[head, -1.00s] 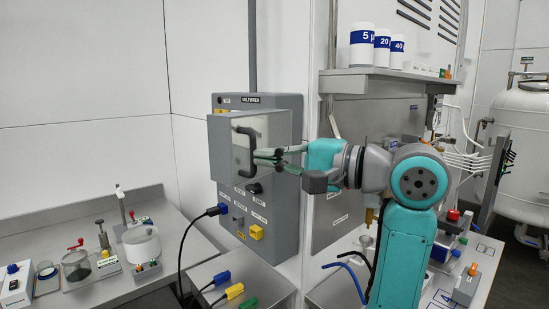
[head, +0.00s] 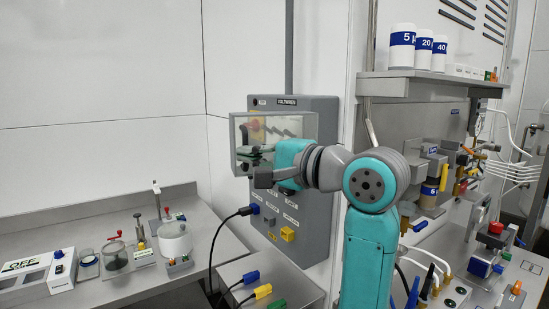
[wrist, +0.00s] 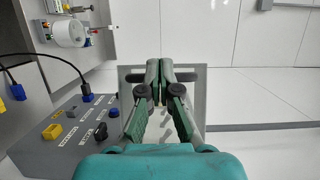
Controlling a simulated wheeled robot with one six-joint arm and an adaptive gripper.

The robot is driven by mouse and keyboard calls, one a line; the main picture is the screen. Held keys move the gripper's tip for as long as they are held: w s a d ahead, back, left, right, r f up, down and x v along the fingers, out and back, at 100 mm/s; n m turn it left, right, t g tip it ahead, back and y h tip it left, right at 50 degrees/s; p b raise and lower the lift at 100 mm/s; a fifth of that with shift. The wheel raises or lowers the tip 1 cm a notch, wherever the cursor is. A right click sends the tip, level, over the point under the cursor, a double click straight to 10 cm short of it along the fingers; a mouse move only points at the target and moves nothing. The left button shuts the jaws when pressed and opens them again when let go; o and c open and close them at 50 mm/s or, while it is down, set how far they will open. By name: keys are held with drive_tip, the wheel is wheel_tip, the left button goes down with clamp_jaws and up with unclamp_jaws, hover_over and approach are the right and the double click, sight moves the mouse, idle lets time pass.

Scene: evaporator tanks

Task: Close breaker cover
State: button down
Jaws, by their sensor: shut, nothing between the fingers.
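The breaker cover (head: 300,150) is a see-through, grey-edged box shape at the upper part of the grey breaker panel (head: 315,215). A red switch (head: 253,124) shows through it. In the wrist view the cover (wrist: 203,110) is a grey-framed plate with a handle bar (wrist: 190,78) near its top edge. My gripper (head: 246,152) is at the cover's left part, where its fingers are partly obscured. In the wrist view my gripper (wrist: 160,76) is shut and empty, its fingertips over the handle bar. I cannot tell whether they touch it, or how far the cover stands open.
A black cable with a blue plug (head: 252,209) enters the panel's lower left. A side table (head: 235,270) with coloured plugs stands below. A bench (head: 120,290) with small apparatus is at left. A shelf (head: 430,74) with white jars and pipework are at right.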

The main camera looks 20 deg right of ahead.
drive_tip(key=w+m+h, duration=1.3)
drive_tip(key=w+h, duration=0.6)
drive_tip(key=w, duration=0.6)
drive_tip(key=shift+w+a+t+h, duration=0.15)
drive_tip(key=shift+a+t+h, duration=0.15)
drive_tip(key=shift+t, duration=0.1)
